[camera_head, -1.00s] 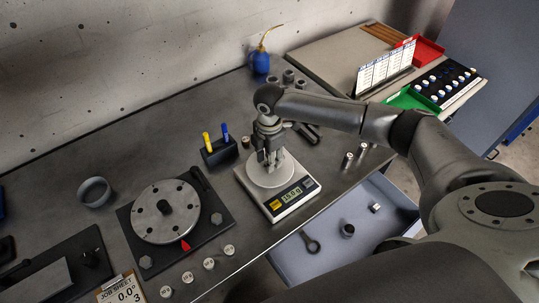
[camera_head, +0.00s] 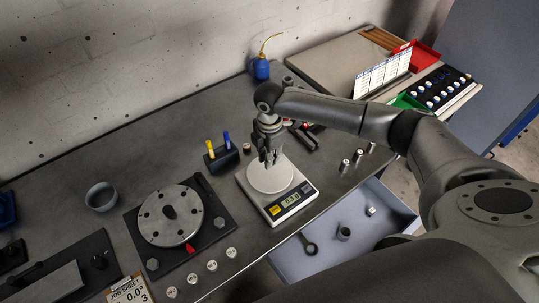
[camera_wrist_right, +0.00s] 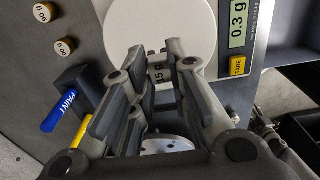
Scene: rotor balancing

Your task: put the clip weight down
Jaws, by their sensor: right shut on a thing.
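My right gripper (camera_head: 269,160) is above the white round pan of the scale (camera_head: 279,212). In the right wrist view its fingers (camera_wrist_right: 160,62) are shut on the clip weight (camera_wrist_right: 158,74), a small pale piece marked "15 g". The fingers cover most of the weight, and I cannot make it out in the head view. The weight seems just clear of the pan (camera_wrist_right: 190,22). The scale's display (camera_wrist_right: 238,22) reads 0.3 g. My left gripper is out of view.
A pen holder (camera_head: 221,158) with a yellow and a blue marker stands left of the scale. Further left is the rotor disc (camera_head: 171,215) on its dark base, with several round weights (camera_head: 212,265) in front. An open drawer (camera_head: 325,262) lies below the bench edge.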

